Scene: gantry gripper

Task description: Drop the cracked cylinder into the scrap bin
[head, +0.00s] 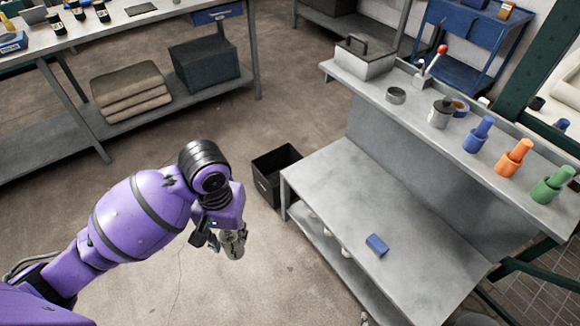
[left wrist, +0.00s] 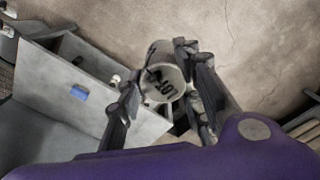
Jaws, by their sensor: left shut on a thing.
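My left gripper (head: 232,240) hangs over the floor to the left of the low metal bench. It is shut on a pale grey cylinder (left wrist: 158,58), which sits between the fingers in the left wrist view. A black open bin (head: 280,180) stands on the floor by the bench's far left corner. It lies beyond my gripper, up and to the right in the head view. The bin's inside looks dark. My right gripper is not in view.
The low bench (head: 350,195) holds a small blue block (head: 377,245). The shelf above it carries blue (head: 478,135), orange (head: 514,158) and green (head: 551,185) pieces. Another table (head: 130,35) stands back left. The concrete floor between is clear.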

